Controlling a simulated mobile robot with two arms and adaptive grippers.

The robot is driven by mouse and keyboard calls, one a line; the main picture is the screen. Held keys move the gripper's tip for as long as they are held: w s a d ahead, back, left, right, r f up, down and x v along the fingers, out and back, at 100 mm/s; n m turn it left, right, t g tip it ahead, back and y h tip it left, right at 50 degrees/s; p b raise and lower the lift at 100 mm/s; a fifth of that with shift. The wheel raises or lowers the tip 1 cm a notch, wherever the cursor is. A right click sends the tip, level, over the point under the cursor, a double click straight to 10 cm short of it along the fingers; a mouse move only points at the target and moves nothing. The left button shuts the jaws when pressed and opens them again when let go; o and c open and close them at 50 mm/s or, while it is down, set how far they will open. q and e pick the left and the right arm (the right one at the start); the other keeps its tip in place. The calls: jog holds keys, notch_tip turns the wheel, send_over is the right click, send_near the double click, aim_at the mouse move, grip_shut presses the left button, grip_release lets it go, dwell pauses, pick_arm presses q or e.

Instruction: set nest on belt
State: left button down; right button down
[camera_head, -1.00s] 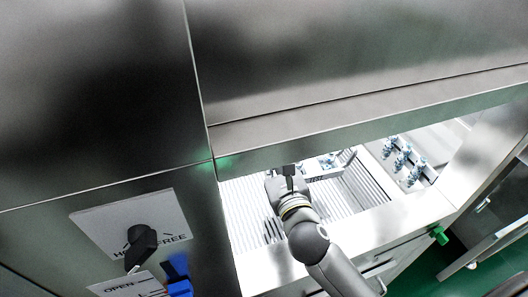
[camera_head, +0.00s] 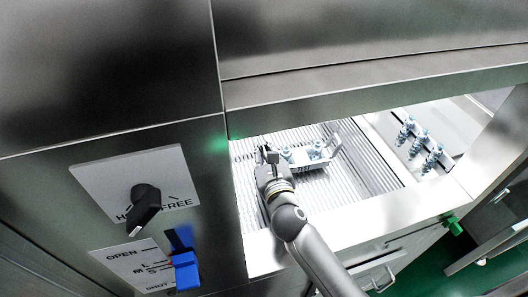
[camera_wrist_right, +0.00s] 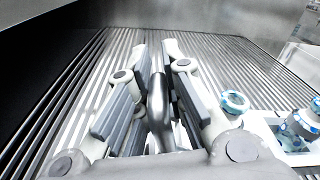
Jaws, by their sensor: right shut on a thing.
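The nest (camera_head: 316,166) is a small white tray with upright end handles, holding blue-and-white pieces. It is in the washer opening, over the ridged belt (camera_head: 345,185); I cannot tell whether it rests flat on it. My right gripper (camera_head: 268,152) is at the nest's left end, shut on its handle. In the right wrist view, the fingers (camera_wrist_right: 168,75) close around a grey metal bar (camera_wrist_right: 158,115), and part of the nest (camera_wrist_right: 262,120) shows at the right edge. The nest's left end is partly hidden by the gripper. My left gripper is not in view.
A metal hood (camera_head: 370,95) overhangs the opening. A tray with several blue-and-white pieces (camera_head: 420,140) stands to the right. A panel with a black knob (camera_head: 145,197) and a blue switch (camera_head: 184,270) is at left. The belt in front of the nest is clear.

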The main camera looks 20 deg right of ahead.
jog(key=shift+f, duration=0.8)
jog(key=c, duration=1.5)
grip_release()
jog(key=shift+s, duration=0.15)
jog(key=s+b, duration=0.1)
jog(key=s, duration=0.4)
jog(key=s+b, duration=0.1)
jog(key=s, duration=0.4)
jog(key=shift+s+a+r, duration=0.15)
jog(key=shift+s, duration=0.1)
jog(key=shift+s+r, duration=0.1)
jog(key=shift+s, duration=0.55)
